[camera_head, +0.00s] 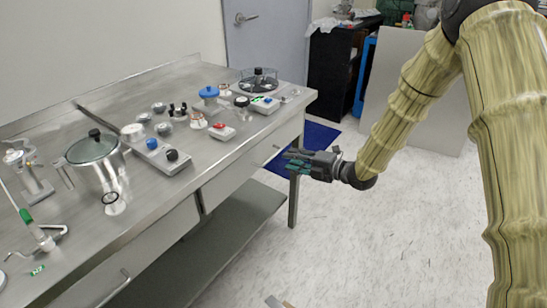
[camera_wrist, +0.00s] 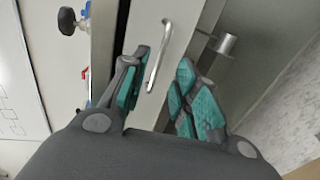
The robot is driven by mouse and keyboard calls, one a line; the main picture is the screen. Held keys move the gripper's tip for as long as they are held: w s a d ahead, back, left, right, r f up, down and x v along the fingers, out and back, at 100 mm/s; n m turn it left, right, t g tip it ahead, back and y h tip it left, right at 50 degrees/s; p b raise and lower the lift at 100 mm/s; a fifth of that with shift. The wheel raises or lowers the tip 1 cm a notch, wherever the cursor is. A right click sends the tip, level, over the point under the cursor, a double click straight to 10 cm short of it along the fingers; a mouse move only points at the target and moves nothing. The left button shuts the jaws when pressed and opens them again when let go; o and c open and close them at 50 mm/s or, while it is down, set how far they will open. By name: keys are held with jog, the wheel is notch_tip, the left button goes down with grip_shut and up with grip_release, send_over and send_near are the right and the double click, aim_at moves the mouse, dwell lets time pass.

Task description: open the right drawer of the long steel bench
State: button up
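The long steel bench (camera_head: 150,90) runs along the wall at the left in the head view. Its right drawer (camera_head: 232,178) looks shut, its front flush with the bench. The drawer's bar handle (camera_head: 272,156) is partly seen beside my gripper (camera_head: 290,163). In the wrist view the silver handle (camera_wrist: 158,56) stands ahead, in the gap between the two teal-padded fingers of my gripper (camera_wrist: 158,85). The fingers are apart and open. I cannot tell whether either finger touches the handle.
A left drawer with a handle (camera_head: 115,290) is nearer on the bench. A pot (camera_head: 98,165), scales and several small items crowd the bench top. A lower shelf (camera_head: 215,240) and a bench leg (camera_head: 293,200) are below. The floor (camera_head: 350,240) to the right is clear.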

aim_at(273, 155)
jog(key=x, duration=0.8)
jog(key=shift+w+a, duration=0.15)
grip_shut()
